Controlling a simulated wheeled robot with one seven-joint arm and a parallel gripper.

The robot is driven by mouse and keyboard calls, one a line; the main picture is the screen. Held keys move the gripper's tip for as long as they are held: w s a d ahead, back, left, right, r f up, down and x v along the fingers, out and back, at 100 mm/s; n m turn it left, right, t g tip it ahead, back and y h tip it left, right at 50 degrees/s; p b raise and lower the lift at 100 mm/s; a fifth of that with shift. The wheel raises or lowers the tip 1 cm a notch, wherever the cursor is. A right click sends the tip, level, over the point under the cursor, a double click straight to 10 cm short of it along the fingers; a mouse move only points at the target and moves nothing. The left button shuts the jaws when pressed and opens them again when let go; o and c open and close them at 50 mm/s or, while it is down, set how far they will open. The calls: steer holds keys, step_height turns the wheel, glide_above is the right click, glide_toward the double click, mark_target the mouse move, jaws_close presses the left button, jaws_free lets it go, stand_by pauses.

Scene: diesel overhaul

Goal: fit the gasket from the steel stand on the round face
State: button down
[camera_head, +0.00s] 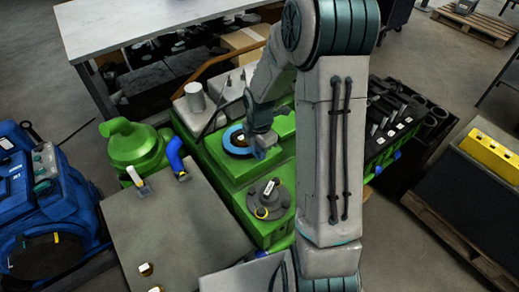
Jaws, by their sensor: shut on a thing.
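My gripper (258,152) is at the right side of a blue ring, the gasket (227,142), above the green engine block (222,168). It is shut on the gasket's right edge; the fingertips are small and partly hidden by my arm. I cannot tell for sure which grey surface is the steel stand.
A grey flanged part with a yellow ring (268,199) stands close in front. Grey blocks with a cylinder (195,98) are behind. A grey-topped bench (170,225), a green rounded housing (135,150) and a blue machine (45,205) are left. A tool rack (395,125) is right.

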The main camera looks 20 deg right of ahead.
steer(key=shift+f+b, duration=0.65)
steer(key=shift+f, duration=0.3)
steer(key=shift+r, duration=0.1)
stand_by(0.5)
steer(key=c, duration=1.3)
jaws_free()
steer(key=shift+r, duration=0.1)
step_height(320, 180, up, 14)
steer(key=shift+f, duration=0.2)
